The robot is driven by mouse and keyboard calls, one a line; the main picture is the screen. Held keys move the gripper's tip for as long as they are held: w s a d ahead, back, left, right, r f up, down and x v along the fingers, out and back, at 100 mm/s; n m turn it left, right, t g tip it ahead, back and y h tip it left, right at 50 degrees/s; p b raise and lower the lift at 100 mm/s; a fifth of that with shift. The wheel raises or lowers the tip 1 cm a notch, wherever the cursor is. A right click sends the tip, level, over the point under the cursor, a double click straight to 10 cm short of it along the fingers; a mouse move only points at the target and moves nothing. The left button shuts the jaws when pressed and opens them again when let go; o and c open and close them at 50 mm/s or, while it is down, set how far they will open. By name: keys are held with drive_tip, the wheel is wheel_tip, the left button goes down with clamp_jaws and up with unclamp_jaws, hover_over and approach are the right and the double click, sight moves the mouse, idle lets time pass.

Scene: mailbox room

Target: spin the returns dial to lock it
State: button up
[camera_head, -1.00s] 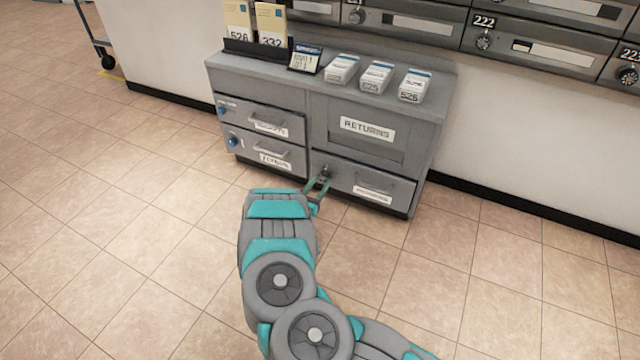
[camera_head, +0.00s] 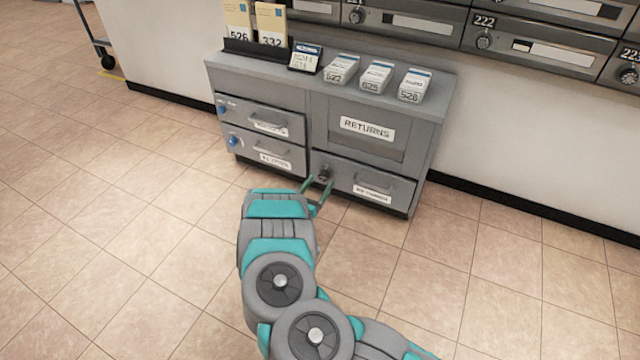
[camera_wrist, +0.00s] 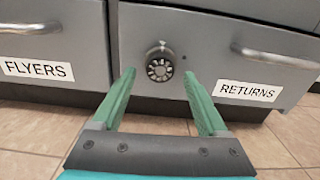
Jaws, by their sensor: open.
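The returns dial (camera_wrist: 160,64) is a dark round knob with light marks around its face, on the front of the lower right drawer (camera_wrist: 205,38). The drawer has a "RETURNS" label (camera_wrist: 249,91) and a bar handle (camera_wrist: 275,57), and looks shut. The dial also shows small in the head view (camera_head: 324,174). My gripper (camera_wrist: 162,85) is open, its two green fingers pointing at the drawer, one to each side of the dial in the wrist view. The fingers look apart from the dial. In the head view my gripper (camera_head: 316,188) is just in front of the drawer.
The "FLYERS" drawer (camera_wrist: 60,30) is to the left. Above the dial's drawer is a panel (camera_head: 362,140) also labelled "RETURNS". Envelopes (camera_head: 270,22), a small sign (camera_head: 305,57) and card stacks (camera_head: 376,75) stand on the cabinet top. The floor around is clear.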

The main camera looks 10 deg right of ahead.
drive_tip(key=v, duration=0.7)
idle(0.3)
